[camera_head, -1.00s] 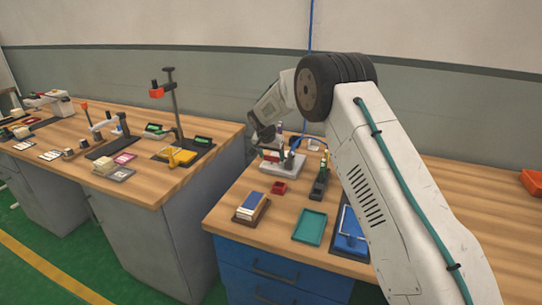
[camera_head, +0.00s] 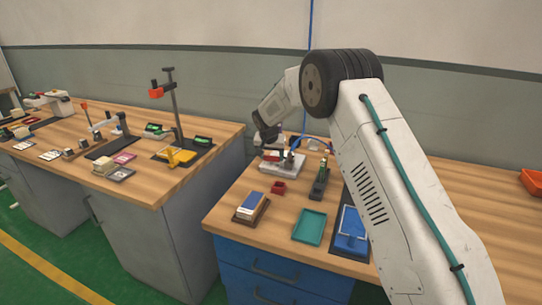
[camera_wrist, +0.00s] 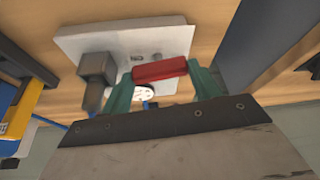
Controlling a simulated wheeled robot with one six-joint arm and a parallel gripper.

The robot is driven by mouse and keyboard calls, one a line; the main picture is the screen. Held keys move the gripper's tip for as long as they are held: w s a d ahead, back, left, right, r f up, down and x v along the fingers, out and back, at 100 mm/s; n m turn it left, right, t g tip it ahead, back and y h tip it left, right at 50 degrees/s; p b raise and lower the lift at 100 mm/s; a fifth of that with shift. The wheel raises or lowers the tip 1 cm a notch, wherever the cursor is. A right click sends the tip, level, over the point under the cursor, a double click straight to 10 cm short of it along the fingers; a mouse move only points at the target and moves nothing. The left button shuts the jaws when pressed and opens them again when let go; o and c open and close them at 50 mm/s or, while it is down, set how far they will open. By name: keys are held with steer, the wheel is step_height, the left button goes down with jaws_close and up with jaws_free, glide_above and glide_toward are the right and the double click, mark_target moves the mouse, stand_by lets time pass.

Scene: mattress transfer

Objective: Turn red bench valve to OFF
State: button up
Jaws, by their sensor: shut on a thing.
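The red valve handle (camera_wrist: 160,71) is a short red bar on a pale grey base plate (camera_wrist: 75,42) in the wrist view. My gripper (camera_wrist: 163,80) has its two teal fingers at the two ends of the bar and is shut on it. A grey blocky fitting (camera_wrist: 96,68) stands on the plate to the left of the fingers. A white round part (camera_wrist: 144,94) shows between the fingers. In the head view the base plate (camera_head: 285,165) lies on the right bench, and my wrist hangs over its back edge.
A blue cable (camera_head: 310,60) runs down the wall. The left bench holds several fixtures.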

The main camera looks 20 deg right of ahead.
steer(key=n, duration=0.2)
steer(key=n+y, duration=0.1)
steer(key=n, duration=0.1)
steer(key=shift+d+t+y, duration=0.15)
steer(key=shift+t+y, duration=0.15)
steer(key=n+y, duration=0.1)
steer(key=n, duration=0.3)
steer(key=shift+d, duration=0.1)
steer(key=n+y, duration=0.1)
steer(key=n, duration=0.2)
steer(key=shift+d+n+g+y, duration=0.1)
steer(key=shift+n+g+y, duration=0.2)
steer(key=shift+g+y, duration=0.1)
steer(key=shift+w+n+g+y, duration=0.1)
steer(key=shift+n+g+y, duration=0.4)
steer(key=shift+n, duration=1.5)
steer(key=o, duration=0.7)
